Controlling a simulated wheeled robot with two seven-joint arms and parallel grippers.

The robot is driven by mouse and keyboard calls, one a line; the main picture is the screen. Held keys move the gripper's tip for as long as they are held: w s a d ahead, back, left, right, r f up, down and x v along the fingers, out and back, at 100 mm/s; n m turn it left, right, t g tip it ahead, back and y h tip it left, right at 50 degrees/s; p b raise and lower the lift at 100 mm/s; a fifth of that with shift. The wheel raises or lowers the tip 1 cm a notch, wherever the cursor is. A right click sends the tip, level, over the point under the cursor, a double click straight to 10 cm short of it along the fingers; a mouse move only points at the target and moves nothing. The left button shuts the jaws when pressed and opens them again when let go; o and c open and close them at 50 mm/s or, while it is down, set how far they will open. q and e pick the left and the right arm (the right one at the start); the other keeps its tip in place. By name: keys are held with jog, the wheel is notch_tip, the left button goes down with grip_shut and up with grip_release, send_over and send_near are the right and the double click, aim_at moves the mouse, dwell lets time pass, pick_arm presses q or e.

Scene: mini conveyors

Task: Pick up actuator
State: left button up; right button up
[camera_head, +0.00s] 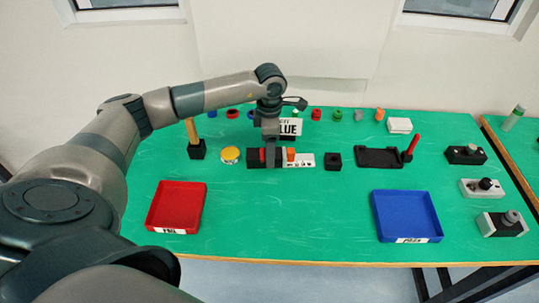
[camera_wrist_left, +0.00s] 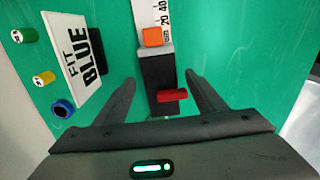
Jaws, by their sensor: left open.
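A dark block (camera_wrist_left: 158,72) with a red peg (camera_wrist_left: 172,96) across it lies between my fingers in the left wrist view; I take it as the actuator, though no label confirms this. An orange block (camera_wrist_left: 152,37) sits at its far end, by a white numbered scale (camera_wrist_left: 167,14). In the head view the dark block (camera_head: 252,158) is partly hidden by my left gripper (camera_head: 273,161), which points down over it. My left gripper (camera_wrist_left: 161,82) is open, one finger on each side of the block; contact cannot be told. My right gripper is not in view.
A white "FIT BLUE" sign (camera_wrist_left: 76,55) stands behind. A red tray (camera_head: 150,222) is front left, a blue tray (camera_head: 377,212) front right. A yellow disc (camera_head: 230,155), a small black block (camera_head: 333,160) and a black base with red lever (camera_head: 375,157) are nearby. The front middle is clear.

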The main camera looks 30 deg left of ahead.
pick_arm(q)
jog(key=shift+f+p, duration=0.35)
jog(key=shift+f, duration=1.1)
jog(key=shift+r, duration=0.1)
jog(key=c, duration=1.5)
